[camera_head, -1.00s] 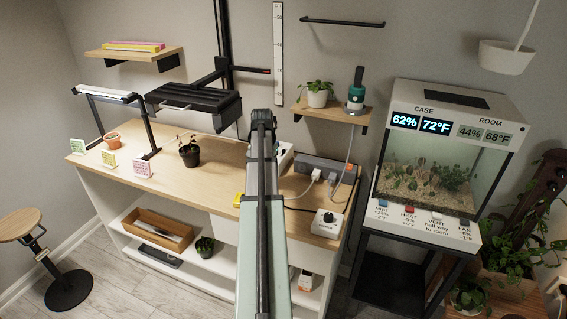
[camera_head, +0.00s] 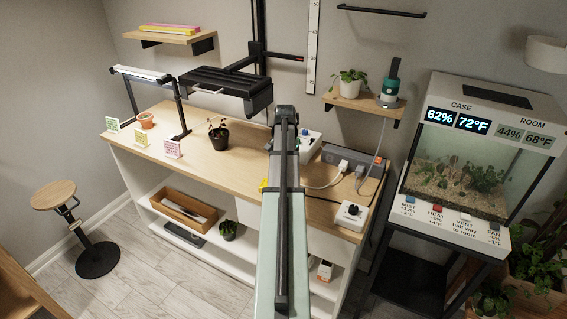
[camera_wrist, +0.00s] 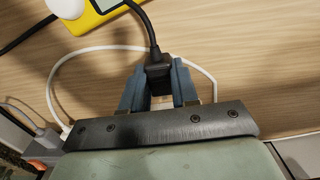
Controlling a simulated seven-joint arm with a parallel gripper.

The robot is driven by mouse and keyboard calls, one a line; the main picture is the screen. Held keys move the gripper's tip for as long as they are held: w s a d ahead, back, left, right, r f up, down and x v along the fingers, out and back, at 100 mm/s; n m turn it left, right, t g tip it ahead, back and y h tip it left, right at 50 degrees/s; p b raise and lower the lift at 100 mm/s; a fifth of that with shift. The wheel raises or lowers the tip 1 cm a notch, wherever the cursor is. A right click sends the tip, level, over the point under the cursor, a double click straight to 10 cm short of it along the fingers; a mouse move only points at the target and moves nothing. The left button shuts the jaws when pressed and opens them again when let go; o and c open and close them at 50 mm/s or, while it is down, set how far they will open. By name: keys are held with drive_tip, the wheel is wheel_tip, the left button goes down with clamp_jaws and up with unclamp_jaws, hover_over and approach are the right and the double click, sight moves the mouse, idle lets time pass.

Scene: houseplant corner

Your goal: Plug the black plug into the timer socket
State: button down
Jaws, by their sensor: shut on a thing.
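In the wrist view, the black plug (camera_wrist: 158,78) sits between the blue-grey fingers of my gripper (camera_wrist: 160,88), which is shut on it. Its black cord runs up and away from the fingers. The plug's prongs are not visible. In the head view, my arm hides the gripper and plug. Two white boxes with dials stand on the bench: one at the front right (camera_head: 351,215), one behind my arm (camera_head: 308,142). I cannot tell for sure which is the timer socket; no socket opening is clear.
A white cable (camera_wrist: 80,52) loops across the bench around the gripper. A yellow device (camera_wrist: 98,14) lies near the plug's cord. The bench's left part holds a potted plant (camera_head: 218,132) and cards.

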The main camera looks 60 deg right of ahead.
drive_tip(key=shift+d+f, duration=0.4)
drive_tip(key=shift+d, duration=1.8)
drive_tip(key=shift+d, duration=0.7)
idle(0.4)
drive_tip(key=c, duration=0.8)
unclamp_jaws()
wheel_tip(320, 180, up, 14)
drive_tip(key=shift+f, duration=0.1)
drive_tip(key=shift+a, duration=0.1)
